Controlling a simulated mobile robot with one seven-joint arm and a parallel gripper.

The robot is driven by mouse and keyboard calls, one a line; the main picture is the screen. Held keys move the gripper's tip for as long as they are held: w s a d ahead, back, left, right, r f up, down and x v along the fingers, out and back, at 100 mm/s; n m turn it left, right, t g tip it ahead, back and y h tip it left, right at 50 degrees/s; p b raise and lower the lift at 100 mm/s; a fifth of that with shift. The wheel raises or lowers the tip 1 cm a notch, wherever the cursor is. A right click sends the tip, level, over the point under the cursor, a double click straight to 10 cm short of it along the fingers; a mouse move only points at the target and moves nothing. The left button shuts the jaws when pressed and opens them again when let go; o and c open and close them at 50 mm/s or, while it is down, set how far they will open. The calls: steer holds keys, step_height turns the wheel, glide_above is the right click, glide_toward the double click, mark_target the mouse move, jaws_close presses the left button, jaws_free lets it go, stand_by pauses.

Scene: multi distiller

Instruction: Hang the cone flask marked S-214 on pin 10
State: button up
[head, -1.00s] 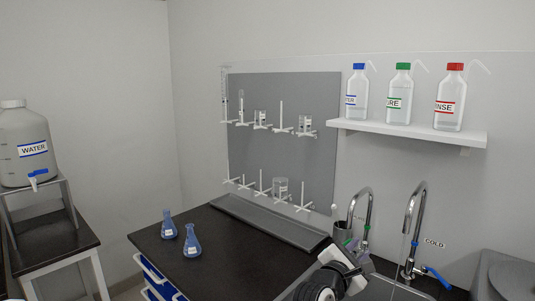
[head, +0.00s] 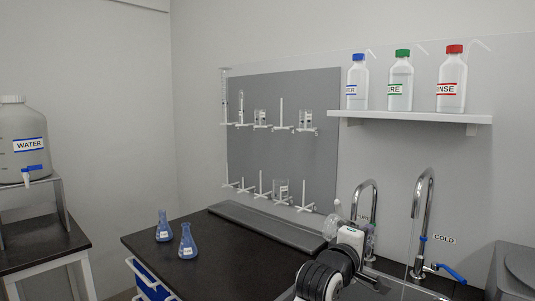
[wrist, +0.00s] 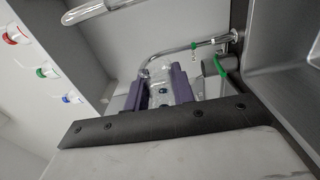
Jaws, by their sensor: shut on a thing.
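My gripper (head: 338,229) is low at the right in the head view, in front of the sink taps. In the wrist view its purple fingers (wrist: 160,90) are shut on a clear glass flask (wrist: 157,70); its marking is not readable. In the head view the clear flask (head: 329,224) shows partly, beside the gripper. The grey pegboard (head: 320,155) has an upper and a lower row of white pins. The pin at the lower right end (head: 304,207) is bare; pin numbers are not readable. The gripper is below and right of it.
Two blue-filled cone flasks (head: 188,245) (head: 164,229) stand on the black counter (head: 215,270). Glassware hangs on several upper pins, and a beaker (head: 281,188) on a lower one. Tall taps (head: 421,215) rise behind the gripper. A shelf (head: 410,116) holds three wash bottles.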

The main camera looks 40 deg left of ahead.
steer(key=m+b, duration=0.2)
steer(key=b, duration=0.1)
steer(key=shift+f, duration=0.35)
steer(key=m+b, duration=0.2)
steer(key=b, duration=0.1)
steer(key=shift+a+m, duration=0.1)
steer(key=shift+m, duration=0.2)
steer(key=m+b, duration=0.2)
steer(key=shift+m+b, duration=0.3)
steer(key=shift+r+m+b, duration=0.25)
steer(key=shift+m+b, duration=0.1)
steer(key=shift+m, duration=0.35)
steer(key=m+b, duration=0.2)
steer(key=b, duration=0.1)
steer(key=shift+f+m, duration=0.2)
steer(key=shift+m, duration=0.1)
steer(key=m+b, duration=0.2)
steer(key=m, duration=0.2)
steer(key=m+b, duration=0.1)
steer(key=m, duration=0.1)
steer(key=shift+r, duration=0.3)
steer(key=shift+r, duration=0.1)
